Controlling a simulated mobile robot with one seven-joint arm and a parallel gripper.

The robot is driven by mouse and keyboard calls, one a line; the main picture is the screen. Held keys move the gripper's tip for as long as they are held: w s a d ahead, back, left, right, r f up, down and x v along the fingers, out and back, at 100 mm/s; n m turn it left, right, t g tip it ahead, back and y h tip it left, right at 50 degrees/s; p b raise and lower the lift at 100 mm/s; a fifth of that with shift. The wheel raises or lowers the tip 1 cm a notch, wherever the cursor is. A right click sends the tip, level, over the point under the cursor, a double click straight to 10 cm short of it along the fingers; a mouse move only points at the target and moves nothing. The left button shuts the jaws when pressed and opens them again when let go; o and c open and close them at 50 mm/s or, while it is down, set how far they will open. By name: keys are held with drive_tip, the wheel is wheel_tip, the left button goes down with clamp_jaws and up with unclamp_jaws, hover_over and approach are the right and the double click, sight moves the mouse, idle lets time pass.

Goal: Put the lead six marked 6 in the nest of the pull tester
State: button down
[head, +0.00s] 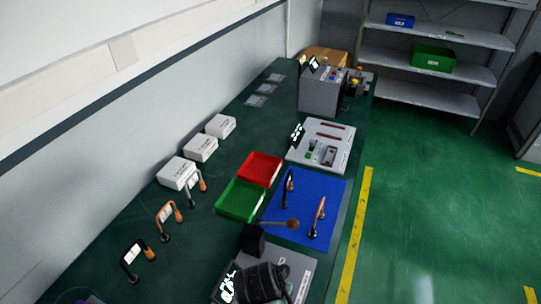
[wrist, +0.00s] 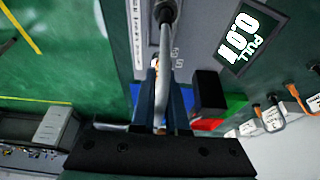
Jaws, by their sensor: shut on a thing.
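My gripper (wrist: 170,120) is shut on a grey lead (wrist: 163,75) in the wrist view, between its two dark blue fingers. The lead has a black end (wrist: 167,12) over the grey panel of the pull tester (wrist: 143,45). I cannot read a 6 on it, and cannot tell whether the end touches the nest, which is hidden. The tester's display (wrist: 243,35) reads about 0.01 PULL. In the head view the tester (head: 300,268) is at the bottom, partly covered by my dark gripper (head: 262,285).
A blue mat (head: 275,215) holds two leads (head: 289,185) (head: 318,215). Green (head: 240,212) and red (head: 262,180) trays sit beside it. Several leads (head: 135,255) stand along the left, near white boxes (head: 177,172). Grey devices (head: 320,95) (head: 315,155) stand farther back.

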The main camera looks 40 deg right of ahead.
drive_tip(key=shift+f, duration=3.05)
drive_tip(key=shift+f, duration=0.1)
drive_tip(key=c, duration=0.9)
unclamp_jaws()
drive_tip(key=v, duration=1.2)
drive_tip(key=shift+s+a, duration=0.1)
